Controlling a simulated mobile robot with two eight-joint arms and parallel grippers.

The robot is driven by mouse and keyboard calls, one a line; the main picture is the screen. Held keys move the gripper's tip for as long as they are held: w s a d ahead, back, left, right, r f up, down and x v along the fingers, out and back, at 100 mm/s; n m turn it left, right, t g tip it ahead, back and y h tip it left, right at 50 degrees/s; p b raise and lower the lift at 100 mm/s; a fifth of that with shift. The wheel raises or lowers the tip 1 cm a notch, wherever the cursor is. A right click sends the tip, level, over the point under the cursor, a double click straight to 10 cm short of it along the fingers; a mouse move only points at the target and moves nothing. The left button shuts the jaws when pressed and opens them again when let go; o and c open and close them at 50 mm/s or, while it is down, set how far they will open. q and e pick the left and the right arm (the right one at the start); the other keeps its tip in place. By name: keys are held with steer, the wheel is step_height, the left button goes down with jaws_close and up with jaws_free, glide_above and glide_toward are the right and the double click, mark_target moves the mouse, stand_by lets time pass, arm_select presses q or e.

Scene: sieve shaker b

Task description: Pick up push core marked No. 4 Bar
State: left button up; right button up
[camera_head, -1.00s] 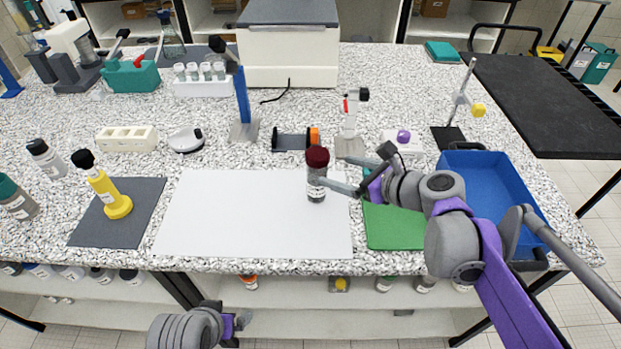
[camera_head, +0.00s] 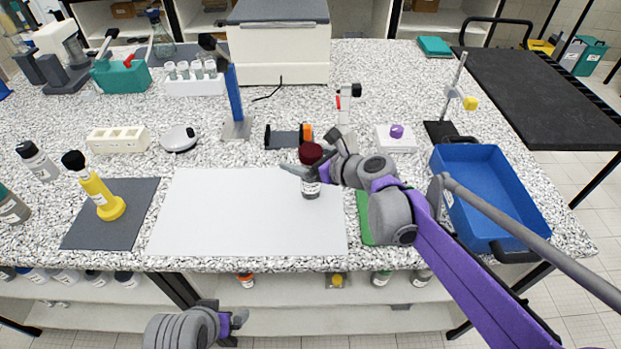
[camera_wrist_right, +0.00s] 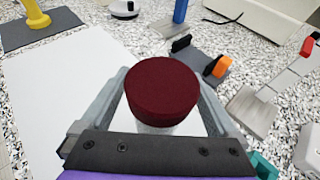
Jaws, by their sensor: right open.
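A clear cylinder with a dark red cap (camera_head: 311,154) and a white label stands upright at the right edge of the white sheet; I take it for the push core, but its marking is too small to read. My right gripper (camera_head: 304,170) is open around it, just below the cap. In the right wrist view the red cap (camera_wrist_right: 162,90) sits between the two grey fingers, with visible gaps at the sides; the lower body is mostly hidden. My left gripper (camera_head: 238,319) is low in front of the bench, away from everything; its jaw opening is unclear.
The white sheet (camera_head: 240,215) is otherwise bare. A blue tray (camera_head: 485,185) and a partly hidden green mat (camera_head: 364,215) lie to the right. A black-and-orange holder (camera_head: 288,138) and a small stand (camera_head: 343,120) are close behind.

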jaws_close()
stand_by(0.5)
